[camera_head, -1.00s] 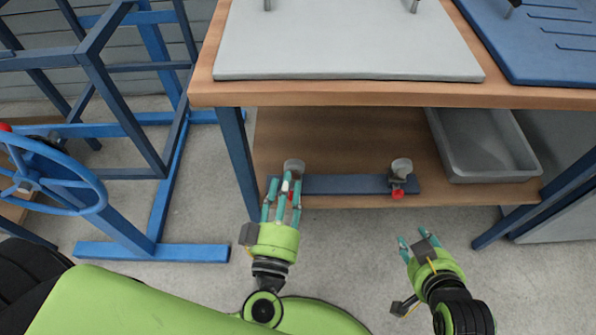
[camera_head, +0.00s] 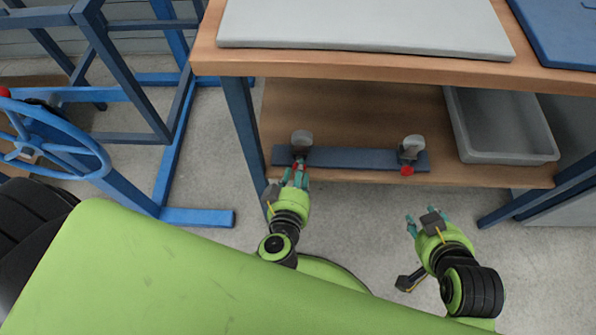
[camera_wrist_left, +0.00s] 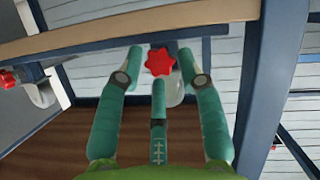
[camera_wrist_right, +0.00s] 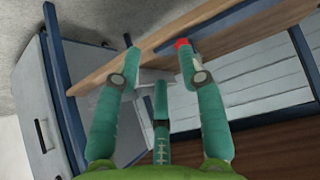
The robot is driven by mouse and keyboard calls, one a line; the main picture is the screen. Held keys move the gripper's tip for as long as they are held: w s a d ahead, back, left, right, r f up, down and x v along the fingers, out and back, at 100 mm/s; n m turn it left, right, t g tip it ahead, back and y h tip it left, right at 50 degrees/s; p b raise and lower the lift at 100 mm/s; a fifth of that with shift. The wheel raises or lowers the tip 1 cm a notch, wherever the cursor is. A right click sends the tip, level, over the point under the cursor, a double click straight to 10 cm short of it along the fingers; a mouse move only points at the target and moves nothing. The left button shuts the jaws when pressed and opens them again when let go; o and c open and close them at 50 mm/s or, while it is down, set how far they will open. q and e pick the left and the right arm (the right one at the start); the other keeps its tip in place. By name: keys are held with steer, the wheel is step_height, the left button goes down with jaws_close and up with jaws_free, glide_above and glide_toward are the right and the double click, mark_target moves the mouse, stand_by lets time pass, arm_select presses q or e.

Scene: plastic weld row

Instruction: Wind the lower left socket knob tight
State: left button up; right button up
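The lower left socket knob (camera_head: 297,167) is red and sits at the front of a blue-grey rail (camera_head: 350,158) under the table, below a pale round socket (camera_head: 302,140). In the left wrist view the red star-shaped knob (camera_wrist_left: 160,62) shows between my fingertips. My left gripper (camera_head: 295,178) is at the knob with its fingers spread around it; I cannot tell whether they touch. My right gripper (camera_head: 427,217) is open and empty, in front of and below the right socket (camera_head: 412,146) with its red knob (camera_head: 407,170).
The rail lies along the front edge of the wooden lower shelf (camera_head: 370,110). A grey bin (camera_head: 505,152) stands at the shelf's right. A blue table leg (camera_head: 243,140) is left of my left gripper. A blue frame with a handwheel (camera_head: 60,150) stands further left.

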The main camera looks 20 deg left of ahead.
arm_select(q)
steer(key=shift+w+a+f, duration=0.1)
steer(key=shift+w+f, duration=0.05)
steer(key=shift+w, duration=0.35)
arm_select(e)
steer(key=shift+w+a+r+t, duration=0.25)
steer(key=shift+w+r+t, duration=0.1)
steer(key=shift+w+r, duration=0.1)
steer(key=shift+w+a+r+t, duration=0.2)
steer(key=shift+w+r+t, duration=0.15)
steer(key=shift+w, duration=0.1)
arm_select(q)
jaws_close()
arm_select(e)
steer(key=shift+s+f, duration=0.1)
